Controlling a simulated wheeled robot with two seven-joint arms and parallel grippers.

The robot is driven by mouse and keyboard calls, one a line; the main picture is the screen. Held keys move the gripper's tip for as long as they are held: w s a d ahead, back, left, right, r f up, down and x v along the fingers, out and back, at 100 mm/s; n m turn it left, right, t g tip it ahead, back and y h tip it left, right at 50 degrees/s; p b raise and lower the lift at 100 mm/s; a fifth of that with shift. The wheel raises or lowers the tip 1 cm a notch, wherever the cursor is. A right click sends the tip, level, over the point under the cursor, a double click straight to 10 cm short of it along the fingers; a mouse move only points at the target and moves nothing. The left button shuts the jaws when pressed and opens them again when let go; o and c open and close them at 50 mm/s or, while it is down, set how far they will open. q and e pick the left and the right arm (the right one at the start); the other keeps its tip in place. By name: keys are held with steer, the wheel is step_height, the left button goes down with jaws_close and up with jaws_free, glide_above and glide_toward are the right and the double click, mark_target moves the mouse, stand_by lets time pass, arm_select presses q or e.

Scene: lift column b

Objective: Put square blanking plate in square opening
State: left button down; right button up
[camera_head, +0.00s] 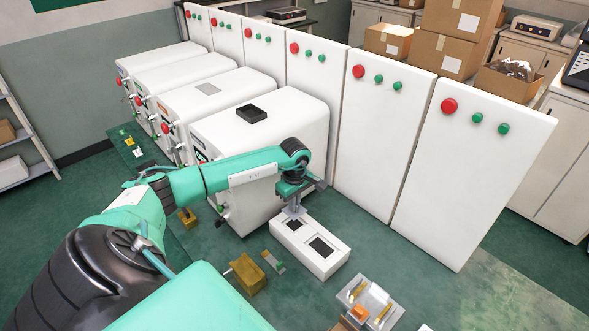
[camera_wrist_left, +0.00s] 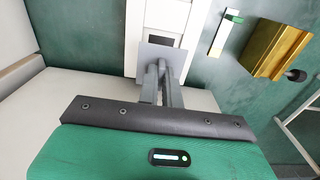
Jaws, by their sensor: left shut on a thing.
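The white box (camera_head: 334,261) lies on the green surface with two dark square openings in its top, a nearer-right one (camera_head: 320,247) and a far-left one (camera_head: 294,225). My left gripper (camera_head: 294,202) points down over the far-left end of the box. It is shut on the grey square blanking plate (camera_head: 292,212). In the left wrist view, the plate (camera_wrist_left: 149,54) sits at the fingertips (camera_wrist_left: 162,72), over the box, and partly hides a dark opening (camera_wrist_left: 166,40). I cannot tell whether the plate touches the box. My right gripper is not in view.
A grey fixture with yellow parts (camera_head: 369,304) stands at the front. White machines (camera_head: 262,135) and tall white cabinets (camera_head: 384,135) stand behind. Green floor right of the box is clear.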

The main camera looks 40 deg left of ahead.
arm_select(q)
steer(key=shift+f+b, duration=1.95)
steer(key=shift+f, duration=0.6)
steer(key=shift+b, duration=0.8)
steer(key=shift+f+b, duration=0.75)
steer(key=shift+f, duration=0.1)
steer(key=c, duration=2)
jaws_free()
steer(key=o, duration=0.5)
